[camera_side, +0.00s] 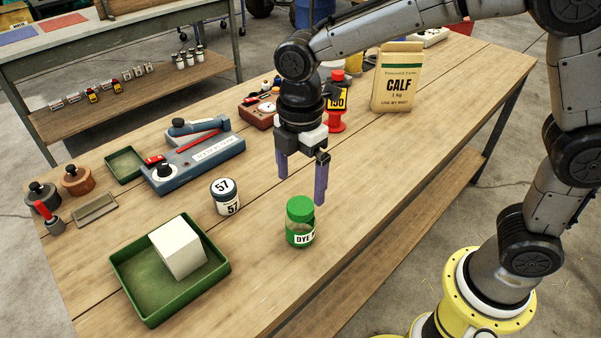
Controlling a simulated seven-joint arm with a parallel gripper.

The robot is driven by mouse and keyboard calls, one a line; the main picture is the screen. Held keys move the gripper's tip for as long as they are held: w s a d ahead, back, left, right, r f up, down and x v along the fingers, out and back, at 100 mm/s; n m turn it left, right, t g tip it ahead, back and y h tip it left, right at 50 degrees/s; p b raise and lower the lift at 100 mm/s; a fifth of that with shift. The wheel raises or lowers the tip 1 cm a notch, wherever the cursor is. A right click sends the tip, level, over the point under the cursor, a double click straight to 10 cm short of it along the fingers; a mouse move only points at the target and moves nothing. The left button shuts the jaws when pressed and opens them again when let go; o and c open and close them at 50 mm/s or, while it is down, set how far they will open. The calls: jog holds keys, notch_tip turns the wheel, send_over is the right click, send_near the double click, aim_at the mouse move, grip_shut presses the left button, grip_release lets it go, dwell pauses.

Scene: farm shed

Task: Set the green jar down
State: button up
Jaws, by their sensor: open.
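The green jar (300,222) has a green lid and a white label reading "DYE". It stands upright on the wooden bench (350,245), near the bench's front edge. My gripper (301,190) is open, with its two purple fingers pointing down. The fingers hang above and behind the jar in the picture, and nothing is between them. The right fingertip appears close to the jar's lid; I cannot tell the exact gap.
A green tray (150,312) with a white block (178,247) lies left of the jar. A white jar marked 57 (225,197) stands nearby. A blue-grey device (193,163), a red stand (336,121) and a CALF bag (397,78) are farther back. The bench right of the jar is clear.

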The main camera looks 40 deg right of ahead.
jog(key=shift+r, duration=0.5)
jog(key=shift+s+d+r, duration=0.1)
jog(key=shift+d+r, duration=0.1)
jog(key=s+d+r+m+t, duration=0.3)
jog(key=s+d+r+m, duration=0.35)
jog(key=d+m, duration=0.2)
jog(key=s+d+f+m+t, duration=0.1)
jog(key=s+d+m+t, duration=0.1)
jog(key=s+d+m, duration=0.5)
jog(key=shift+s+f+m+t, duration=0.25)
jog(key=shift+s+m, duration=1)
jog(key=shift+s, duration=0.95)
